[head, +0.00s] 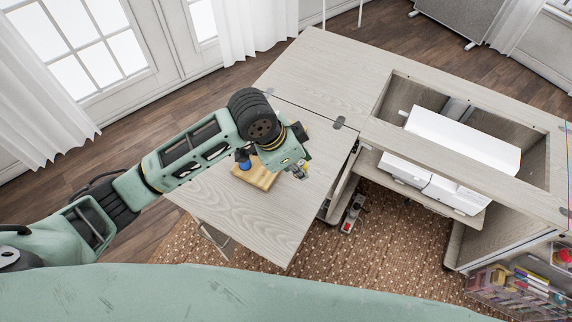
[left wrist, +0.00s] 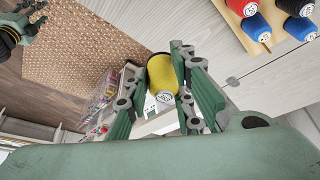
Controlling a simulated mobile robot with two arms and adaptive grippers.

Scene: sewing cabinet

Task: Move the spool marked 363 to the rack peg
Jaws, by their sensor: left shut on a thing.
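My left gripper (head: 301,171) is shut on a yellow spool (left wrist: 161,74), held between its fingers above the cabinet's left leaf. The spool's white end label (left wrist: 164,97) is too small to read for certain. The wooden rack (head: 262,179) lies on the leaf, just left of the gripper and partly hidden by my arm. A blue spool (head: 243,158) stands on it. In the left wrist view, the rack (left wrist: 238,7) holds blue, red and black spools at the upper right. My right gripper (left wrist: 32,22) shows at that view's upper left; its jaws are unclear.
The front part of the leaf (head: 270,225) is clear. To the right, the cabinet has an open well (head: 470,115) with a white machine (head: 465,138) in it. A clear organizer with colourful items (head: 515,290) is at the lower right.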

